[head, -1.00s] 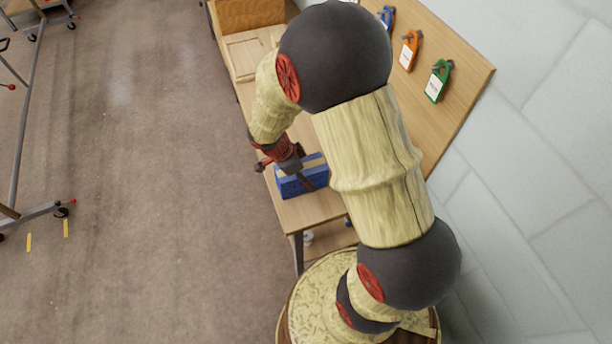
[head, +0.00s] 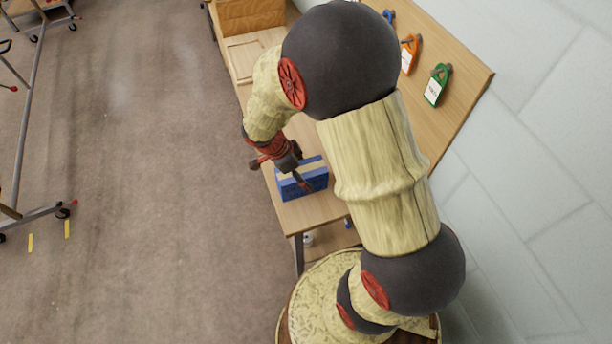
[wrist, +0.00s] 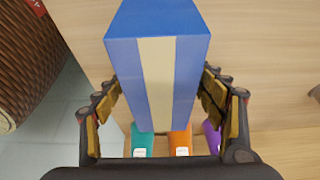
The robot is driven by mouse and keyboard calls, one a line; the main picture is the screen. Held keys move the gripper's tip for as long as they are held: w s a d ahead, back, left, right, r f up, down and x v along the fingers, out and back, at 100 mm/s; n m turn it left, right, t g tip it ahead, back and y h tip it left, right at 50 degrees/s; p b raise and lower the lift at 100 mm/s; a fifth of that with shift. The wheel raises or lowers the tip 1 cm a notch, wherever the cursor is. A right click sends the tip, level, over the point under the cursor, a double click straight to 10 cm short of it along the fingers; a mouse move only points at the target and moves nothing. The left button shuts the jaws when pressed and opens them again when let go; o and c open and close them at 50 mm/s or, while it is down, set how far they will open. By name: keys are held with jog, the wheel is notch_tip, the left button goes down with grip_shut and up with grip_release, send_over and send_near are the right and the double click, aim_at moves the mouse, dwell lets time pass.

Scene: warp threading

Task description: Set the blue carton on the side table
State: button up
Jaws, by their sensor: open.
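The blue carton (head: 312,180) with a tan stripe stands on the near end of a long wooden table (head: 312,213). My gripper (head: 305,184) is at the carton, partly hiding it in the head view. In the wrist view the carton (wrist: 190,60) lies between my open fingers (wrist: 160,100), one on each side. A small gap shows beside the carton's lower part there. Whether any finger touches it is hard to tell.
A wooden board on the wall holds an orange tag (head: 410,54) and a green tag (head: 437,85). Teal (wrist: 142,140), orange (wrist: 181,138) and purple (wrist: 212,137) items show beyond the carton in the wrist view. Metal racks stand at far left; the floor between is clear.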

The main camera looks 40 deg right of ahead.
jog(key=p+v, duration=0.2)
jog(key=v, duration=0.7)
jog(key=shift+r, duration=0.15)
jog(key=s+a+r+n+t+y, duration=0.1)
jog(key=s+a+r+n+t, duration=0.1)
jog(key=r+n, duration=0.5)
jog(key=s+a+r+n+t+y, duration=0.2)
jog(key=s+a+r+n, duration=0.2)
jog(key=s+r+n, duration=0.2)
jog(key=s+a+r+n+t+y, duration=0.1)
jog(key=s+a+r+n+t, duration=0.1)
jog(key=s+r+n, duration=0.3)
notch_tip(320, 180, up, 4)
jog(key=a+n, duration=0.1)
jog(key=n, duration=0.2)
jog(key=shift+t, duration=0.4)
jog(key=shift+f, duration=0.1)
jog(key=shift+c, duration=0.6)
